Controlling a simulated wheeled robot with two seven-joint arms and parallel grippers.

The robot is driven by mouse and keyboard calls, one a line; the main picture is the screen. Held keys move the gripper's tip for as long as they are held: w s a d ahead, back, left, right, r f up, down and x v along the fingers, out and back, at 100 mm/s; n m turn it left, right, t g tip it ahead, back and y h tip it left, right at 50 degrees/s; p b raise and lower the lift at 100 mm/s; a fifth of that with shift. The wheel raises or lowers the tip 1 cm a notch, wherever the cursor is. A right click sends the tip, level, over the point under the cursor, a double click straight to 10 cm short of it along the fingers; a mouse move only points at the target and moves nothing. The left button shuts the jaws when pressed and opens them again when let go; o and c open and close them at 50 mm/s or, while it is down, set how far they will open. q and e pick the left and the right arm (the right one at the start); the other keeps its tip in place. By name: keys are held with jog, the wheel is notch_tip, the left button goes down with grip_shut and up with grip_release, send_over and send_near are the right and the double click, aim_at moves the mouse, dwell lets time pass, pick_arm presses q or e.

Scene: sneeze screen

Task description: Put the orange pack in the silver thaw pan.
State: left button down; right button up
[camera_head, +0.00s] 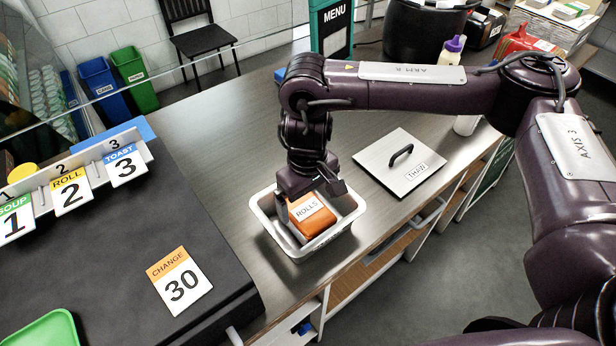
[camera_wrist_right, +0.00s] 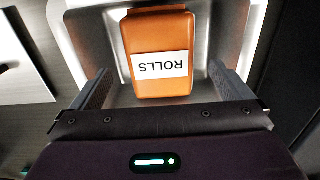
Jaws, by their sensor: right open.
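The orange pack (camera_head: 313,217) with a white ROLLS label lies inside the silver thaw pan (camera_head: 344,228), a light-rimmed rectangular pan on the counter. In the right wrist view the pack (camera_wrist_right: 157,82) rests on the pan floor, with the pan wall (camera_wrist_right: 255,38) around it. My right gripper (camera_head: 311,200) is over the pan, pointing down. Its two fingers (camera_wrist_right: 165,92) are spread apart, with gaps between them and the pack. A square lid (camera_head: 408,178) labelled THAW with a black handle lies flat to the right of the pan. My left gripper is not visible.
A bottle (camera_head: 452,50) and a black pot (camera_head: 420,30) stand at the back. Counter behind the pan is clear.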

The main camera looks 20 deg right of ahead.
aim_at(308, 210)
notch_tip(308, 210, up, 7)
dwell(0.3)
dwell(0.4)
